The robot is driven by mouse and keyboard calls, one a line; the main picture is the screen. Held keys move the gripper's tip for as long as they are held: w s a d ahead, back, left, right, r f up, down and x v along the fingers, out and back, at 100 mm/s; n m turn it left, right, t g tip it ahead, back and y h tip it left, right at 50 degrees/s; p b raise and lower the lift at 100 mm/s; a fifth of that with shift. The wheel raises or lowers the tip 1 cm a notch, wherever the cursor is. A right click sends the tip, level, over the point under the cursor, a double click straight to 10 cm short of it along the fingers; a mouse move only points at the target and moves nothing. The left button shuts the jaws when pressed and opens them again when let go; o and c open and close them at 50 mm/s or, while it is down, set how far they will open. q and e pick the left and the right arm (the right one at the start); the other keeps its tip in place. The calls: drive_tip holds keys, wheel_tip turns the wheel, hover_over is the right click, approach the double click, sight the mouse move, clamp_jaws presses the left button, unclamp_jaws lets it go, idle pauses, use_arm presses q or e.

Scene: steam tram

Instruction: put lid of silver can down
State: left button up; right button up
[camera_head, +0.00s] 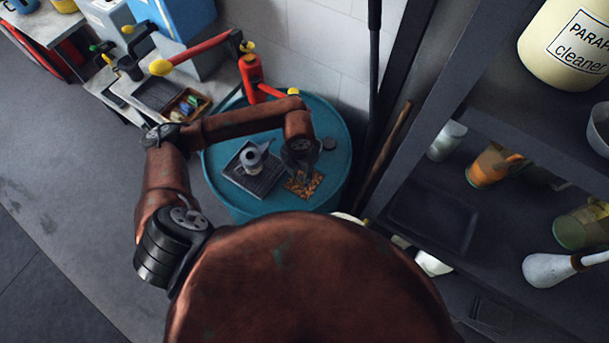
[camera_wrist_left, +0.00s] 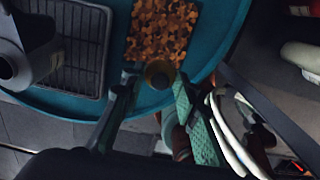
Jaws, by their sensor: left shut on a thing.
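My left gripper (camera_head: 301,170) is over the right part of the blue round drum top (camera_head: 335,165). In the left wrist view, its green-padded fingers (camera_wrist_left: 158,82) are shut on a small, round, brownish thing, which looks like the lid (camera_wrist_left: 159,73). The lid is beside the near edge of a speckled orange-brown mat (camera_wrist_left: 163,30); I cannot tell whether it touches anything below. The silver can (camera_head: 252,160) stands on a black ribbed tray (camera_head: 266,182) left of the gripper, and shows at the left of the wrist view (camera_wrist_left: 35,60). My right gripper is not in view.
A red pump-like tool (camera_head: 251,72) stands at the drum's back. Dark shelves (camera_head: 440,215) with jars rise at the right. Open drum top shows around the tray and mat.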

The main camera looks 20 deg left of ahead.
use_arm(q)
drive_tip(key=w+f, duration=0.2)
drive_tip(key=f, duration=0.1)
drive_tip(key=w+f, duration=0.2)
drive_tip(key=shift+a+f, duration=0.2)
drive_tip(key=shift+a, duration=0.05)
wheel_tip(320, 180, down, 2)
drive_tip(key=shift+s+f+p, duration=0.1)
drive_tip(key=shift+f+p, duration=0.05)
drive_tip(key=shift+p, duration=0.55)
drive_tip(key=shift+f, duration=0.25)
drive_tip(key=shift+f, duration=0.1)
drive_tip(key=shift+f, duration=0.15)
drive_tip(key=o, duration=0.7)
drive_tip(key=shift+o, duration=0.2)
drive_tip(key=shift+r, duration=0.2)
